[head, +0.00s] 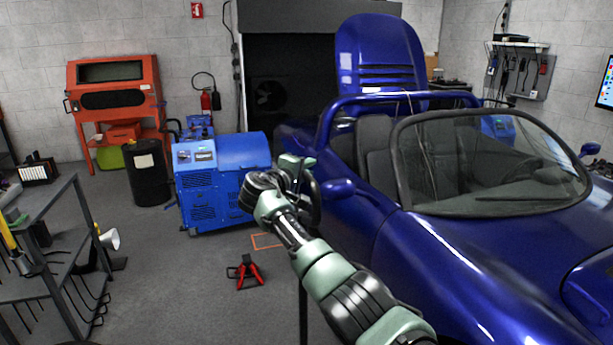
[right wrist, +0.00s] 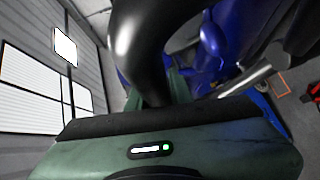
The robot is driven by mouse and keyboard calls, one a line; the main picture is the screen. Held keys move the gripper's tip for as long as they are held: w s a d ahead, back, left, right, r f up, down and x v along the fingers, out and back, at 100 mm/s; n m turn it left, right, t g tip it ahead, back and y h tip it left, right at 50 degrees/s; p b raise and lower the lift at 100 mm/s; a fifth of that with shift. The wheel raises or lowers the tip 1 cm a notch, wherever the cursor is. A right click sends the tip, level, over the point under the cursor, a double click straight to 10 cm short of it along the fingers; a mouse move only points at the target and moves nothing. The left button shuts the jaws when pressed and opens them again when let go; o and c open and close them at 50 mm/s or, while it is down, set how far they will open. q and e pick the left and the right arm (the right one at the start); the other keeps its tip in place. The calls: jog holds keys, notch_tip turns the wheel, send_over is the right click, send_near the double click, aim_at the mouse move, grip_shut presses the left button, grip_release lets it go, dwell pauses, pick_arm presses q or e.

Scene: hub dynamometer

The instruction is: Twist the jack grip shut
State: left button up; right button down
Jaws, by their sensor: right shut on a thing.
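My right gripper (head: 297,172) is at the middle of the head view, beside the blue car's flank, at the end of my pale green and black arm. In the right wrist view, a thick black curved piece, which looks like the jack grip (right wrist: 140,40), rises from between its green fingers. The gripper is shut on it. In the head view only a little black curve shows by the fingers. A thin dark upright pole (head: 302,312) shows below my arm; its link to the grip is hidden. How far the grip is turned cannot be told. My left gripper is out of view.
The blue car (head: 440,240) stands close on the right. A red jack stand (head: 245,272) is on the floor left of my arm. A blue machine (head: 220,180) and a black drum (head: 148,172) stand behind. A metal shelf (head: 50,240) is at left; open floor lies between.

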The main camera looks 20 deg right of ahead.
jog(key=shift+f, duration=0.1)
dwell(0.3)
jog(key=c, duration=1.3)
grip_release()
jog(key=shift+d, duration=0.1)
jog(key=b+v, duration=0.2)
jog(key=v, duration=0.6)
